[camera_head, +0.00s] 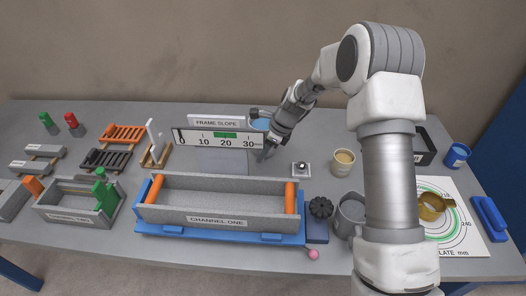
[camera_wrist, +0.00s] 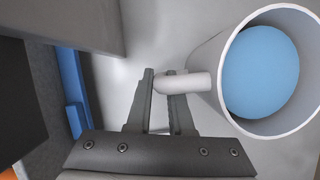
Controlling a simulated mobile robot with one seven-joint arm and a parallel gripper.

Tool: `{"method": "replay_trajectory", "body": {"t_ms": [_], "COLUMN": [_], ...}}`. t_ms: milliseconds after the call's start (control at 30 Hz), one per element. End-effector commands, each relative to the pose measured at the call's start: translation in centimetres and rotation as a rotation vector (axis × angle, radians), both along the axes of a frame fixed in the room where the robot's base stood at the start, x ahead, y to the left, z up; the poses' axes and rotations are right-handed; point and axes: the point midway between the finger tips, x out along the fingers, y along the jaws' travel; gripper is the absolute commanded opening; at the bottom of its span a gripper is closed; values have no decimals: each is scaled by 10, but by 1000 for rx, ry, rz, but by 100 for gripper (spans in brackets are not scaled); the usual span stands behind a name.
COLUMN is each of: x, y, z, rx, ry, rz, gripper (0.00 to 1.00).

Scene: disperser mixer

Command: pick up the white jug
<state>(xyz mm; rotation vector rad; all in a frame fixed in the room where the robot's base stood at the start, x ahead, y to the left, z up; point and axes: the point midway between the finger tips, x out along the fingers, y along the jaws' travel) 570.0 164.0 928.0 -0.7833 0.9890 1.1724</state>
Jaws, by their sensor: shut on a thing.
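The white jug (camera_wrist: 212,62) is at the right of the wrist view, seen from above, with blue contents (camera_wrist: 262,72) inside. Its handle (camera_wrist: 190,83) sticks out to the left, between the two fingers of my gripper (camera_wrist: 162,84). The gripper is shut on this handle. In the head view the jug (camera_head: 259,124) is mostly hidden behind my gripper (camera_head: 266,150), and only its blue contents and part of its rim show. I cannot tell whether the jug touches the table.
The frame slope sign (camera_head: 216,123) and ruled scale (camera_head: 215,138) stand left of the gripper. The channel one trough (camera_head: 215,219) lies in front. A beige cup (camera_head: 343,162), grey mug (camera_head: 350,214) and black knob (camera_head: 320,208) stand to the right. A blue cup (camera_head: 457,155) is at far right.

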Motion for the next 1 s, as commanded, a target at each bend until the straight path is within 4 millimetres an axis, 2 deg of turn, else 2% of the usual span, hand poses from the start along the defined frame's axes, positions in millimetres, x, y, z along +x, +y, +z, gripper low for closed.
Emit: {"method": "replay_trajectory", "body": {"t_ms": [233,600,800,1000], "x": [0,-42,-56,-62], "y": [-1,-69,-91,-99], "z": [41,84,100,105], "rx": [-1,0,-1,0], "ry": [-7,-4,-3,-1], "rz": [0,-5,-1,0], "gripper": [0,0,0,0]}}
